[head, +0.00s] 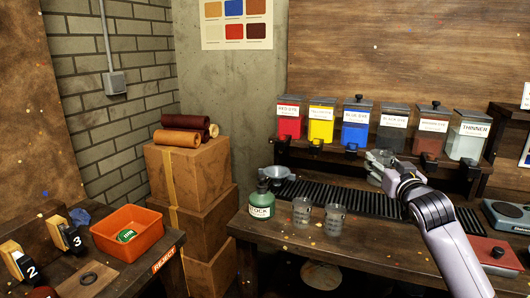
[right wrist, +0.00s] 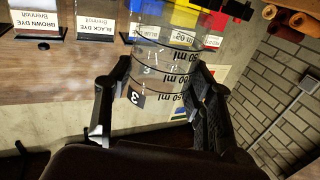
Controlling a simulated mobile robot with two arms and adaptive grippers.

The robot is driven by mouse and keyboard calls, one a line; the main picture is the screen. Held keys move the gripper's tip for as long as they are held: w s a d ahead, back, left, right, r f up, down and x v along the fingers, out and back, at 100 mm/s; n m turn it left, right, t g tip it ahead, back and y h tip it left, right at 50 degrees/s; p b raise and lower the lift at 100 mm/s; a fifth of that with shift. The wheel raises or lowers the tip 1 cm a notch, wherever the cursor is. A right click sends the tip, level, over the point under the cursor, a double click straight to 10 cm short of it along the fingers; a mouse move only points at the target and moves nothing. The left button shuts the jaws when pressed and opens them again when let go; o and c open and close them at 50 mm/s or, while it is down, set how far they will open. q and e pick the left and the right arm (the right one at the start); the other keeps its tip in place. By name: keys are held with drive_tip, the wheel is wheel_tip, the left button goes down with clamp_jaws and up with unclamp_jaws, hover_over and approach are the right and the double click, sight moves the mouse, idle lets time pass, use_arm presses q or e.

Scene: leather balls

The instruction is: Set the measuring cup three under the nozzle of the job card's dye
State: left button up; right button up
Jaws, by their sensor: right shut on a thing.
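My right gripper (head: 378,165) is shut on the clear measuring cup three (right wrist: 160,62), whose label "3" and ml marks show upside down in the right wrist view. In the head view the gripper is at the dye shelf, just below the black dye (head: 392,132), above the black slatted rack (head: 340,196). Whether the cup stands on the rack or hangs above it, I cannot tell. Red dye (head: 289,120), yellow dye (head: 320,124), blue dye (head: 355,126) and brown dye (head: 430,136) stand in the same row, with nozzles below. My left gripper is out of view.
Two other cups (head: 302,213) (head: 334,221) and a green stock bottle (head: 261,207) stand in front of the rack. Thinner (head: 467,138) ends the row. A grey scale (head: 508,215) and a red box (head: 495,255) are at right. An orange reject tray (head: 128,234) is at left.

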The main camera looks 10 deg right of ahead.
drive_tip(key=s+a+f+n+y, duration=0.1)
drive_tip(key=s+a+f+y, duration=0.15)
drive_tip(key=a+f, duration=0.75)
drive_tip(key=s+a+f+n+p, duration=0.1)
drive_tip(key=s+a+f, duration=0.2)
drive_tip(key=s+a, duration=0.25)
drive_tip(key=s+a+f+p, duration=0.1)
drive_tip(key=s+a+f, duration=0.35)
drive_tip(key=s, duration=0.25)
drive_tip(key=s+a+f, duration=0.1)
drive_tip(key=s, duration=0.7)
drive_tip(key=s+a+f, duration=0.1)
drive_tip(key=s+a, duration=0.1)
drive_tip(key=s, duration=0.6)
drive_tip(key=shift+s+a, duration=0.25)
drive_tip(key=shift+a, duration=0.05)
drive_tip(key=shift+r, duration=0.1)
